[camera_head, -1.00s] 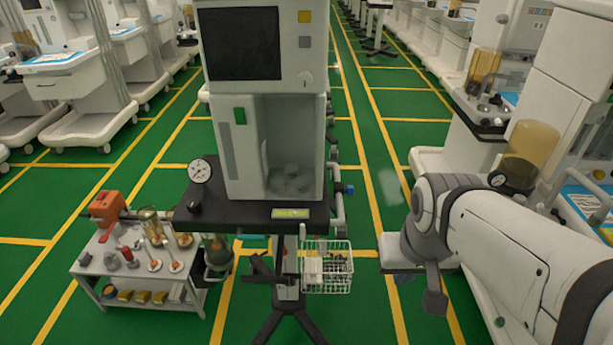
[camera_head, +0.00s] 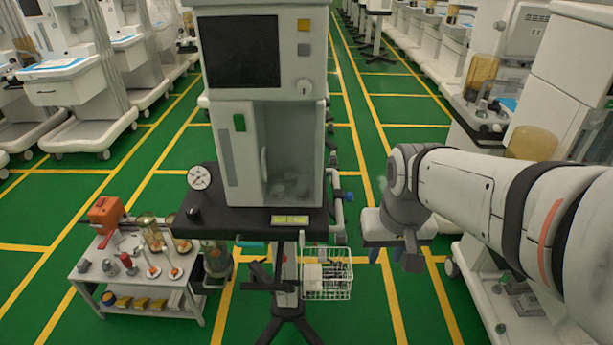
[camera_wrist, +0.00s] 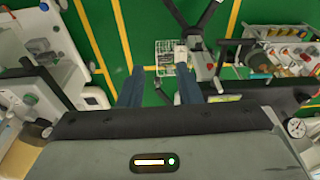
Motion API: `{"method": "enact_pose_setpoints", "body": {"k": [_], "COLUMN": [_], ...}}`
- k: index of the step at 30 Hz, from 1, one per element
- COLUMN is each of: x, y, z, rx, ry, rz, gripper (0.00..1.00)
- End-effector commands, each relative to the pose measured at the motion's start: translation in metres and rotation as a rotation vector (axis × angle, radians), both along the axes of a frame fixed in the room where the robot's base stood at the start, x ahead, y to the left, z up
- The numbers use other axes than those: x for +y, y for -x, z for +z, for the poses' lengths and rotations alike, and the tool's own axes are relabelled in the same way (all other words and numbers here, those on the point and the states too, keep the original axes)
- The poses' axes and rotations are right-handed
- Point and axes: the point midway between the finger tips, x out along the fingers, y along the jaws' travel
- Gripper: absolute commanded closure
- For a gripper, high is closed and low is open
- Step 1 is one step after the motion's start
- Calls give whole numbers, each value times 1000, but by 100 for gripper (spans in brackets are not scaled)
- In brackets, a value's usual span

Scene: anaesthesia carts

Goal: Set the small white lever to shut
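The anaesthesia cart (camera_head: 262,120) stands in the middle of the head view, with a dark shelf (camera_head: 240,215). Pipework (camera_head: 338,215) with a blue fitting (camera_head: 347,196) runs down its right side. A small white upright part (camera_head: 302,238) shows under the shelf by the wire basket; I cannot tell if it is the small white lever or how it is set. My gripper (camera_wrist: 161,76) is open and empty, its two blue fingers apart in the wrist view. It hangs right of the cart, clear of it, in the head view (camera_head: 384,252).
A wire basket (camera_head: 327,290) hangs below the shelf. A low trolley (camera_head: 150,302) with an orange device (camera_head: 105,213) and several small parts stands at the left. More carts line both sides. Green floor is free between the basket and the right-hand carts.

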Motion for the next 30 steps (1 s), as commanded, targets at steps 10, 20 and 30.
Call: {"method": "enact_pose_setpoints", "body": {"k": [10,20,30], "x": [63,134,160], "y": [-101,-171,-189], "z": [-15,-59,-86], "rx": [89,157,180], "ry": [5,19,26], "rz": [82,147,167], "gripper": [67,67,67]}}
